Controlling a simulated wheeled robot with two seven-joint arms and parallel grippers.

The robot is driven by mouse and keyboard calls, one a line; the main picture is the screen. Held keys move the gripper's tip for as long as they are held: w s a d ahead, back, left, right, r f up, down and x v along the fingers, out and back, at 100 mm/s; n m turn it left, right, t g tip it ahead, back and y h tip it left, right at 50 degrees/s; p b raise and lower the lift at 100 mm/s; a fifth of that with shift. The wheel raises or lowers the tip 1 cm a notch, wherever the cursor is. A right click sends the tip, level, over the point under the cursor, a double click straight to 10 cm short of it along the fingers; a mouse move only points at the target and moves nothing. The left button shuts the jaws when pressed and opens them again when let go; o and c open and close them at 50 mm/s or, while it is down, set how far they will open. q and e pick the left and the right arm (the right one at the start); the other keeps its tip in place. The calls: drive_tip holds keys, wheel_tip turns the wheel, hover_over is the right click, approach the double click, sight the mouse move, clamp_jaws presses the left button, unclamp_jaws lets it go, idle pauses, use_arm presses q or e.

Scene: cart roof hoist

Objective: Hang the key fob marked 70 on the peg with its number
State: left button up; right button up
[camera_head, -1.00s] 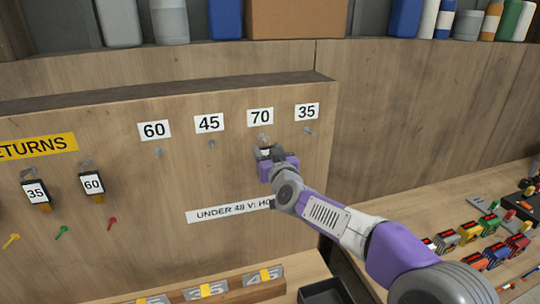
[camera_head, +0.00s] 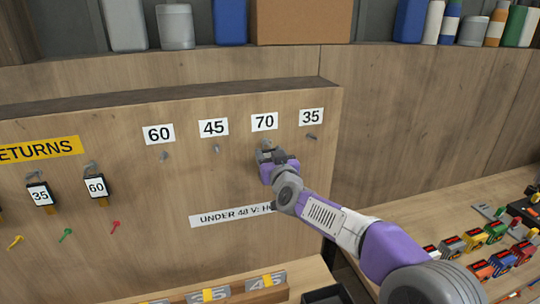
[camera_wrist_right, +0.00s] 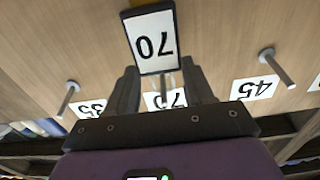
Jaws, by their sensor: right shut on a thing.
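The key fob marked 70 (camera_wrist_right: 150,40) is black with a white face and shows upside down in the right wrist view. My right gripper (camera_wrist_right: 160,85) is shut on its metal top end. In the head view the right gripper (camera_head: 268,155) is at the board just below the white label 70 (camera_head: 264,122), which also shows partly hidden in the wrist view (camera_wrist_right: 165,100). The gripper mostly hides the peg under that label. I cannot tell whether the fob's ring is around the peg. My left gripper is not in view.
Pegs stand under labels 45 (camera_head: 216,148), 60 (camera_head: 164,157) and 35 (camera_head: 311,136), all bare. Fobs 35 (camera_head: 40,195) and 60 (camera_head: 96,188) hang at the left under a yellow RETURNS sign (camera_head: 38,149). Bottles line the shelf above.

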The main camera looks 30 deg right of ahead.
drive_tip(key=o, duration=1.3)
drive_tip(key=shift+c, duration=0.2)
